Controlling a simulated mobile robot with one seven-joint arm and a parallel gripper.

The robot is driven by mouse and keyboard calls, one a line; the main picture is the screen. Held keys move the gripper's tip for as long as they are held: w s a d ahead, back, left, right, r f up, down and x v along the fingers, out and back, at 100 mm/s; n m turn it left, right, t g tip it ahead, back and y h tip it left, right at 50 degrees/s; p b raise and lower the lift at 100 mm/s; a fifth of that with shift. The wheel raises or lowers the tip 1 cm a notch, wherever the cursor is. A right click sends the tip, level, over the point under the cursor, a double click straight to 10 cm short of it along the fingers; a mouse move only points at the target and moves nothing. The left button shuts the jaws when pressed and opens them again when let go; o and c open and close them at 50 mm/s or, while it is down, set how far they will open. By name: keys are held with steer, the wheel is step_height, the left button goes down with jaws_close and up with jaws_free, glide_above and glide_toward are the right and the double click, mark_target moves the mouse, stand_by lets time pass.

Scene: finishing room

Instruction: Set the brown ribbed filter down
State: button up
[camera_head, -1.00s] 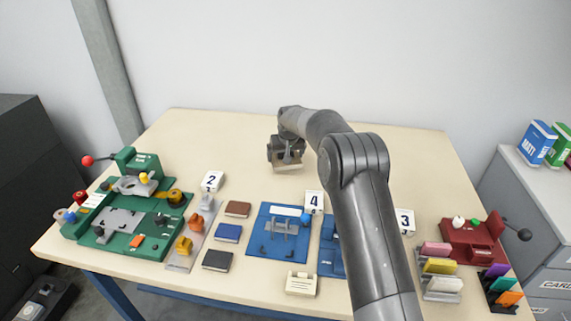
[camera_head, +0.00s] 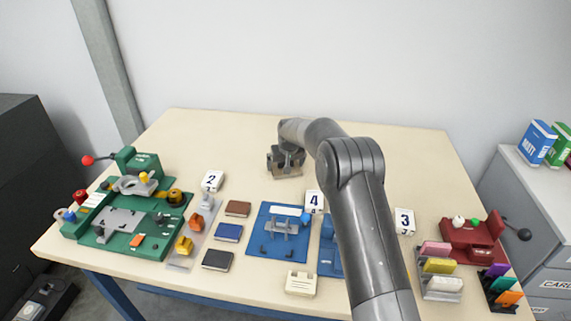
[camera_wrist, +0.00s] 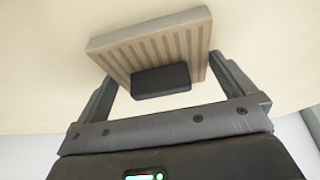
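The brown ribbed filter (camera_wrist: 150,48) is a flat, square-edged piece with parallel ribs, seen close in the wrist view. A dark block (camera_wrist: 160,81) shows in front of the ribbed face. In the head view my gripper (camera_head: 285,160) is low over the bare back middle of the table, with the brown filter (camera_head: 286,171) between its fingers. I cannot tell whether the filter touches the tabletop.
The beige table (camera_head: 245,140) is clear around my gripper. In front stand a card marked 2 (camera_head: 212,181), a card marked 4 (camera_head: 314,202), a blue board (camera_head: 283,248) and small books (camera_head: 228,232). A green fixture (camera_head: 125,225) is at left, a red one (camera_head: 470,240) at right.

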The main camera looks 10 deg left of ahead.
steer(key=s+d+r, duration=0.4)
steer(key=r, duration=0.3)
steer(key=s+d+r, duration=0.3)
steer(key=s+r, duration=0.1)
steer(key=r, duration=0.4)
steer(key=s+d+r, duration=0.4)
steer(key=r, duration=0.3)
steer(key=s+d+r+m+t+h, duration=0.1)
steer(key=s+d+r, duration=0.35)
steer(key=s, duration=0.25)
steer(key=s+d+r+m, duration=0.1)
steer(key=s+d+r, duration=0.2)
steer(key=s+d, duration=0.3)
steer(key=s+d+f, duration=0.1)
steer(key=s+d, duration=0.1)
steer(key=s, duration=0.7)
steer(key=s+d+f+m, duration=0.1)
steer(key=s+d+f, duration=0.1)
steer(key=s, duration=0.7)
steer(key=s+d+f+m, duration=0.1)
steer(key=s+d, duration=0.3)
steer(key=s, duration=0.5)
steer(key=shift+d+f+h, duration=0.25)
steer(key=shift+f+h, duration=0.15)
steer(key=shift+f, duration=0.05)
stand_by(1.4)
